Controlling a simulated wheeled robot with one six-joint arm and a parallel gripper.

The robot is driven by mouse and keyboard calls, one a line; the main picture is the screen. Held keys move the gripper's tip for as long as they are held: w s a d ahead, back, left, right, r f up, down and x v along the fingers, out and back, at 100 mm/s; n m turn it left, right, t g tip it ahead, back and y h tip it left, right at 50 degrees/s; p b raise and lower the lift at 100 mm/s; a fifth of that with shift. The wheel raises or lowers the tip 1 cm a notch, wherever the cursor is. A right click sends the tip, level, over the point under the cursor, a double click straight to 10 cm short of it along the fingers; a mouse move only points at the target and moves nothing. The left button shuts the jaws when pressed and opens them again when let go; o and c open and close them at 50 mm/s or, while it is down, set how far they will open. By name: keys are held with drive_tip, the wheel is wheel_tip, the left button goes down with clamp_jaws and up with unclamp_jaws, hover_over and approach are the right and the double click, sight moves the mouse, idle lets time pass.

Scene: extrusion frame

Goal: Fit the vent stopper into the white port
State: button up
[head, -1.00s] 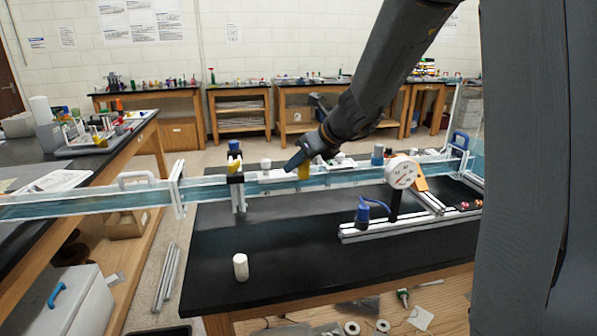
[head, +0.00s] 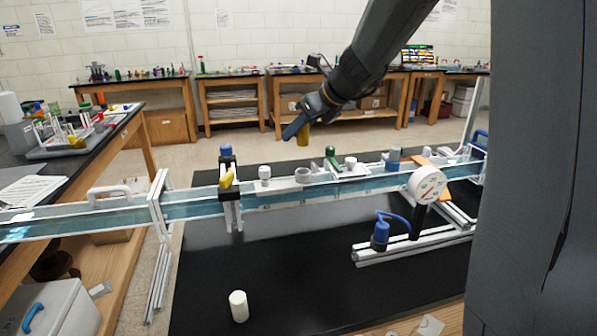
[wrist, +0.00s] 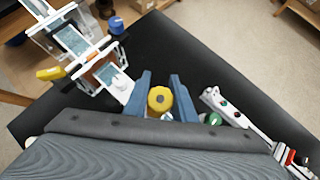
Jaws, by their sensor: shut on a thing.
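My gripper (head: 303,124) is shut on a yellow cylindrical piece, which I take to be the vent stopper (head: 303,135). In the wrist view the stopper's round yellow top (wrist: 159,99) sits between the two blue fingers (wrist: 161,92). In the head view the stopper hangs upright above the channel line, apart from it. A white ring-shaped port (head: 303,174) is on top of the channel, below the stopper in the picture. In the wrist view I cannot make out the port; the stopper and fingers may hide it.
Along the channel are a white-capped fitting (head: 264,173), a yellow lever (head: 226,181), a green handle (head: 331,155) and a blue-grey cap (head: 393,158). A round gauge (head: 427,184) stands at the right. A white cylinder (head: 239,306) stands on the mostly clear black bench top (head: 290,270).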

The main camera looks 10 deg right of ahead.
wheel_tip(320, 180, down, 10)
drive_tip(key=shift+w, duration=0.15)
drive_tip(key=o, duration=1)
drive_tip(key=v, duration=1.2)
drive_tip(key=s+a+f+n+g+h, duration=0.1)
drive_tip(key=s+f+n+g, duration=0.1)
drive_tip(key=s+f+n, duration=0.3)
drive_tip(key=s+a+f+n+g+h, duration=0.1)
drive_tip(key=s+f+n+g+h, duration=0.1)
drive_tip(key=s+f+n, duration=0.4)
drive_tip(key=s+a+f+n+g+h, duration=0.1)
drive_tip(key=s+f+n+h, duration=0.1)
drive_tip(key=s+f+n, duration=0.4)
drive_tip(key=shift+s+a+f+n+g+b, duration=0.15)
drive_tip(key=shift+s+n, duration=0.7)
drive_tip(key=shift+n, duration=0.95)
drive_tip(key=shift+s+a+r+n+g+b, duration=0.1)
drive_tip(key=shift+s+n, duration=0.75)
drive_tip(key=shift+n, duration=0.95)
drive_tip(key=shift+s+a+f+n+g+b, duration=0.15)
drive_tip(key=shift+s+n, duration=0.7)
drive_tip(key=shift+n, duration=0.95)
drive_tip(key=shift+s+d+n, duration=0.2)
drive_tip(key=shift+s+n, duration=0.05)
drive_tip(key=shift+n, duration=0.35)
